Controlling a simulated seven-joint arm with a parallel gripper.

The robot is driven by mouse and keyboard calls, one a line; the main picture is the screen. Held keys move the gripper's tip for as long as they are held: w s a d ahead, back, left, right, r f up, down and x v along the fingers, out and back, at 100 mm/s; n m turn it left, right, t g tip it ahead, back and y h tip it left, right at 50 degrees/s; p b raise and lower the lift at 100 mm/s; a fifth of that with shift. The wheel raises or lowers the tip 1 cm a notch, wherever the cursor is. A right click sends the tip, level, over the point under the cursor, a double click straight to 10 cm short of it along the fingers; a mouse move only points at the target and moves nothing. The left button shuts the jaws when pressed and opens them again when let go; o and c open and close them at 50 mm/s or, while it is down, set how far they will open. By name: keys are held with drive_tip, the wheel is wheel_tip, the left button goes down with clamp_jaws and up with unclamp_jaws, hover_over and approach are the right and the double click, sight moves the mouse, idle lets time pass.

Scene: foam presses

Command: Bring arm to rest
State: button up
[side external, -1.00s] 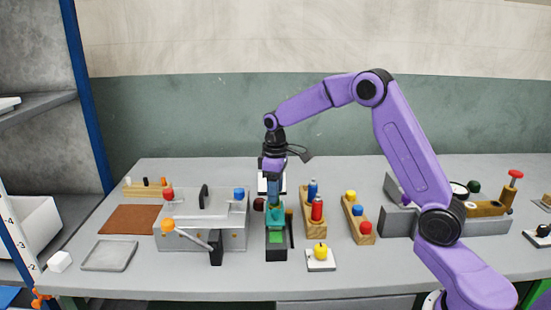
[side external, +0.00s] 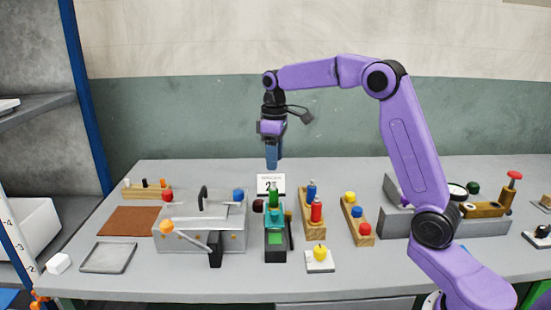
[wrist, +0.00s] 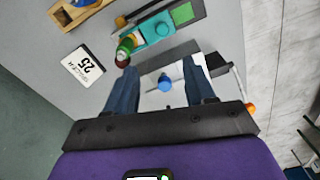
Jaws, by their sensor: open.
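My gripper (side external: 272,160) is raised above the back of the table, pointing down over the white card with numbers (side external: 270,184). It holds nothing. In the wrist view its two blue fingers (wrist: 163,88) are spread apart, with the table well below. A green-handled piece (side external: 273,200) stands in the teal holder (side external: 267,216), below my gripper and clear of it. The same green piece also shows in the wrist view (wrist: 125,47), left of the fingers.
A grey metal box (side external: 175,238) with a blue knob, red knob and orange-tipped lever stands left. Wooden racks with coloured pegs (side external: 303,212) (side external: 352,225) stand right. A yellow-topped item on a white plate (side external: 320,266) lies in front. The air around my gripper is clear.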

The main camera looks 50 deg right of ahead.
drive_tip(key=shift+a, duration=0.1)
drive_tip(key=s+a+f+n, duration=0.1)
drive_tip(key=s+a+n, duration=0.1)
drive_tip(key=s+a, duration=0.55)
drive_tip(key=s+a+f+n, duration=0.1)
drive_tip(key=s+a, duration=0.4)
drive_tip(key=s, duration=0.5)
drive_tip(key=s+d+f+n, duration=0.1)
drive_tip(key=s+f, duration=0.1)
drive_tip(key=s, duration=0.7)
drive_tip(key=s+d+f+n, duration=0.1)
drive_tip(key=s+f+n, duration=0.1)
drive_tip(key=s, duration=0.8)
drive_tip(key=shift+s+d+f+n, duration=0.25)
drive_tip(key=shift+d+f+n, duration=0.1)
drive_tip(key=shift+f, duration=0.15)
